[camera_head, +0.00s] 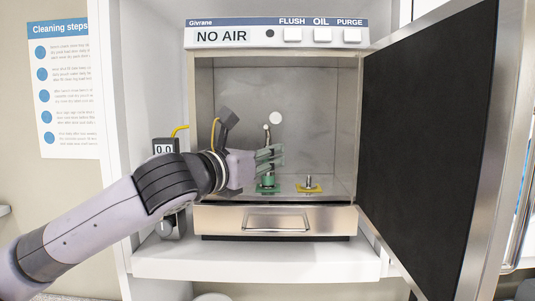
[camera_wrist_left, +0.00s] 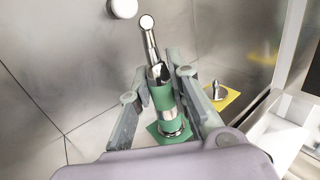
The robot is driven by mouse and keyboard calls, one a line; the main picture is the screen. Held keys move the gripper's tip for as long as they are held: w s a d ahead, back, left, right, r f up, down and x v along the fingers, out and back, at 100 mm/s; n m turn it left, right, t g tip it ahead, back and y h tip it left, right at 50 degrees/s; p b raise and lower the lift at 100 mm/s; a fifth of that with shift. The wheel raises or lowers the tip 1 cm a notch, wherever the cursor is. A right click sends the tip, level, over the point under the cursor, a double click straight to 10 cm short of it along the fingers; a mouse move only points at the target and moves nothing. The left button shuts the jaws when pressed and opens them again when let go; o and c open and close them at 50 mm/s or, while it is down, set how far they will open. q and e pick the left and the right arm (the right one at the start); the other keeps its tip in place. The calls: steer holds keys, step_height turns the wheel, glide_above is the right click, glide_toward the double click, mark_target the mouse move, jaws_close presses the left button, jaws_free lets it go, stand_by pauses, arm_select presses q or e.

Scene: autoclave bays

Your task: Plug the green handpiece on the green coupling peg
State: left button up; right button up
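The green handpiece (camera_wrist_left: 162,97) stands nearly upright inside the open chamber, with a shiny angled metal head and a green band. It also shows in the head view (camera_head: 268,142). My right gripper is not in view.
A bare metal peg on a yellow base (camera_head: 309,189) stands right of the green one. The chamber door (camera_head: 425,130) is open at the right. A drawer (camera_head: 277,221) is below.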

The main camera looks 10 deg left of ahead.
arm_select(q)
steer(key=o, duration=0.5)
steer(key=shift+o, duration=0.2)
steer(key=v, duration=1.2)
